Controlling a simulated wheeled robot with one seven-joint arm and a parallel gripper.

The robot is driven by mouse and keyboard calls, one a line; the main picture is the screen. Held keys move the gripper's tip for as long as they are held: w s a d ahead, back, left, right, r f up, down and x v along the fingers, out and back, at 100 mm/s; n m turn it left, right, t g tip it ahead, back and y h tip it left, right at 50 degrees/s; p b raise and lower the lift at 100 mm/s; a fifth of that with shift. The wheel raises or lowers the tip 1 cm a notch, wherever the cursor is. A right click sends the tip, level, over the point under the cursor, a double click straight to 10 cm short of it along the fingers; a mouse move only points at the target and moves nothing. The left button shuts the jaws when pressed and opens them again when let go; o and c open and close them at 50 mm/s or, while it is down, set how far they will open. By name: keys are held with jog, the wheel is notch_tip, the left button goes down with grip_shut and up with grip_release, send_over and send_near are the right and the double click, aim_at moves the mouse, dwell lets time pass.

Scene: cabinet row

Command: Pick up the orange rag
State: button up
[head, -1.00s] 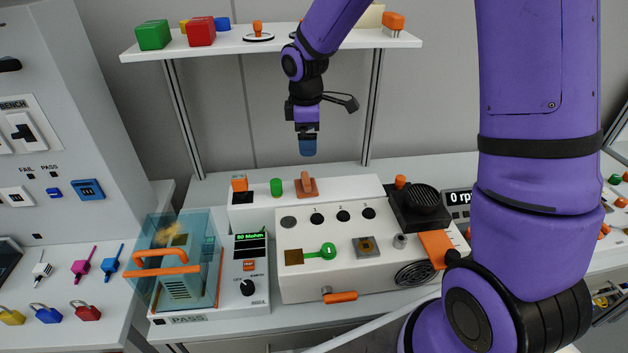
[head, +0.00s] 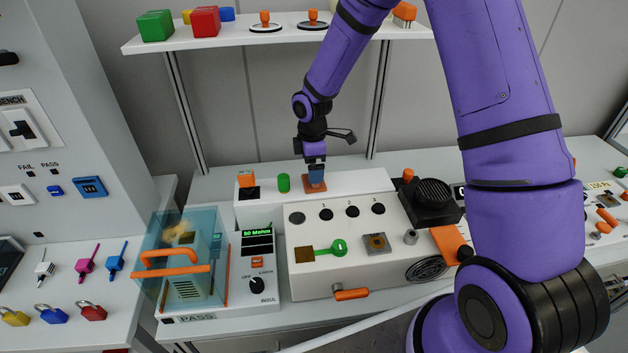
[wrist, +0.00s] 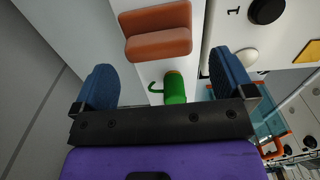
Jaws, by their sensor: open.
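A brownish-orange piece with a flat base and a raised ridge (head: 315,188) sits on the white ledge behind the instrument box. It also shows in the wrist view (wrist: 158,42), at the top and laterally between the fingers. A flat bright orange sheet (head: 450,243) lies at the right front of the box. I cannot tell for certain which is the rag. My gripper (head: 316,178) points down right at the brownish-orange piece and partly covers it. In the wrist view its blue fingers (wrist: 163,66) are spread apart with nothing held; contact with the piece cannot be told.
A green cylinder (head: 283,183) and an orange-topped block (head: 247,180) stand left of my gripper on the ledge. A black round device (head: 432,198) stands to the right. The shelf (head: 280,42) hangs above, with posts at both sides. A teal clear box (head: 180,262) stands front left.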

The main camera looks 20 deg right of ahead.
jog(key=f, duration=0.5)
jog(key=shift+d, duration=0.2)
jog(key=shift+c, duration=0.2)
jog(key=c, duration=0.7)
jog(key=shift+r, duration=0.55)
jog(key=r, duration=0.1)
jog(key=s+r, duration=0.1)
jog(key=shift+d+r, duration=0.15)
jog(key=shift+r, duration=0.15)
jog(key=s+d, duration=0.1)
jog(key=s, duration=0.3)
jog(key=s+d+r, duration=0.1)
jog(key=s, duration=0.4)
jog(key=s+d, duration=0.1)
jog(key=s, duration=0.4)
jog(key=shift+s+d+r, duration=0.15)
jog(key=shift+s+d, duration=0.1)
